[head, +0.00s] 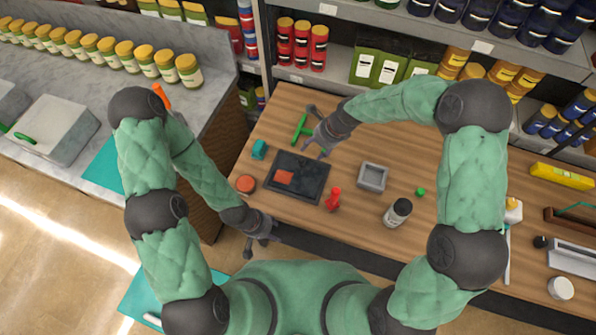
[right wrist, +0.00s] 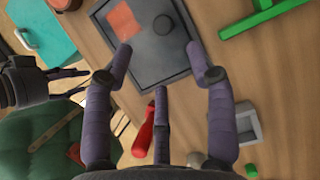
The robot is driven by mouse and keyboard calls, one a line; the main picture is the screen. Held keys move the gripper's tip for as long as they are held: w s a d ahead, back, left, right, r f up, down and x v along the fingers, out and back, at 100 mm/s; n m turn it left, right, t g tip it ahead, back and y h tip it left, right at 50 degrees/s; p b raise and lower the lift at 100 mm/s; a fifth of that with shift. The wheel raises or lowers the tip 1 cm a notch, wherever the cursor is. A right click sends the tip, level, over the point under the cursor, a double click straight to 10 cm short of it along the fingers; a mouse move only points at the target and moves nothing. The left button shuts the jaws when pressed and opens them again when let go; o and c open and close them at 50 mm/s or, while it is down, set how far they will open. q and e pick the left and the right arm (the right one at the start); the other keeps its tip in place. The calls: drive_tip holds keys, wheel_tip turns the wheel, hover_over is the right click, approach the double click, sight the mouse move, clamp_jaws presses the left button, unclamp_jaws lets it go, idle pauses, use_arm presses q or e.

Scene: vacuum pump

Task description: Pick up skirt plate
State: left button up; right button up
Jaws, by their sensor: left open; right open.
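A dark rectangular tray (head: 311,188) lies on the wooden table. It holds a flat orange-red square piece (head: 284,177); the piece also shows in the right wrist view (right wrist: 125,20). A small dark round disc (right wrist: 163,25) lies in the tray beside it. I cannot tell for certain which of them is the skirt plate. My right gripper (head: 314,146) is open and empty above the tray's back edge; in the right wrist view its fingers (right wrist: 160,66) spread over the tray, with the disc between and beyond the fingertips. My left gripper (head: 262,238) is open and empty near the table's front left edge.
Around the tray are a green T-shaped part (head: 300,130), a teal block (head: 259,149), an orange-red round part (head: 246,184), a red tool (head: 333,199), a grey square box (head: 373,177) and a white bottle (head: 395,215). Stocked shelves (head: 340,82) stand behind the table.

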sight(302, 158)
drive_tip(key=x, duration=0.6)
drive_tip(key=shift+w+f+b, duration=0.3)
drive_tip(key=shift+w, duration=0.1)
drive_tip(key=shift+s+a+f, duration=0.15)
drive_tip(key=shift+a+f, duration=0.1)
drive_tip(key=shift+f, duration=0.25)
drive_tip(key=x, duration=0.4)
clamp_jaws()
